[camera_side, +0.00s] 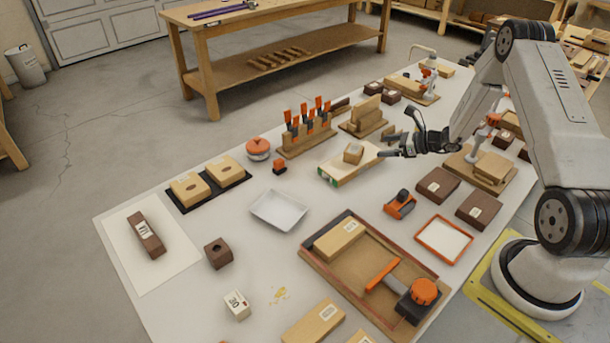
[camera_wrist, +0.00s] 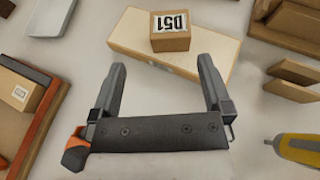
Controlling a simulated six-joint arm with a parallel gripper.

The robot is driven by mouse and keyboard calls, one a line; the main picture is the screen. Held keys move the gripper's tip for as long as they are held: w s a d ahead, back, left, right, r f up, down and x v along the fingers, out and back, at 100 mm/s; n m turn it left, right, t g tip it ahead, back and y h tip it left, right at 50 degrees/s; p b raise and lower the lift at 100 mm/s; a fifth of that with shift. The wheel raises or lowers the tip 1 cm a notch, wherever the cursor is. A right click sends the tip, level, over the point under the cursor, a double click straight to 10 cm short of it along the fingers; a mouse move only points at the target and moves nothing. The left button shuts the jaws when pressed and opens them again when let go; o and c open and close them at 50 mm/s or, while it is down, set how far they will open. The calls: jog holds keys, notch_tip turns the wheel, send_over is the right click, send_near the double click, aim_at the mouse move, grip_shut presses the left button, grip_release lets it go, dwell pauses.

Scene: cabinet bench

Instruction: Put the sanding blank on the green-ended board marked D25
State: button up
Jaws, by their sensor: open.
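A small wooden block (camera_side: 353,153), which looks like the sanding blank, rests on a pale board with a green end (camera_side: 338,170) in the middle of the bench. In the wrist view the block (camera_wrist: 170,42) has a label that seems to read D51, and it sits on the pale board (camera_wrist: 125,38). The board's own marking is too small to read, and its green end does not show there. My gripper (camera_side: 386,146) is open and empty, just right of the board. In the wrist view my gripper's fingertips (camera_wrist: 161,64) are apart, on the near side of the block and not around it.
An orange-clamped wooden rack (camera_side: 307,135) stands behind the board. A white tray (camera_side: 279,209) lies to its left, an orange and black tool (camera_side: 400,204) in front. Dark blocks (camera_side: 438,185) lie to the right. A yellow-handled tool (camera_wrist: 300,149) shows in the wrist view.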

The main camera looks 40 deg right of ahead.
jog(key=s+a+r+n+g+y, duration=0.1)
jog(key=s+a+r+n+g, duration=0.25)
jog(key=a+n, duration=0.35)
jog(key=s+a+r+n+g, duration=0.2)
jog(key=a+n+g, duration=0.3)
jog(key=a, duration=0.4)
jog(key=s+a+r+n+h, duration=0.3)
jog(key=s+n, duration=0.3)
jog(key=n, duration=0.3)
jog(key=s+a+r+n+h, duration=0.3)
jog(key=s+a+r+n, duration=0.1)
jog(key=n, duration=0.5)
jog(key=shift+s+a+r+n+g+h, duration=0.3)
jog(key=shift+s+a+r+n+g, duration=0.15)
jog(key=shift+s+a, duration=0.5)
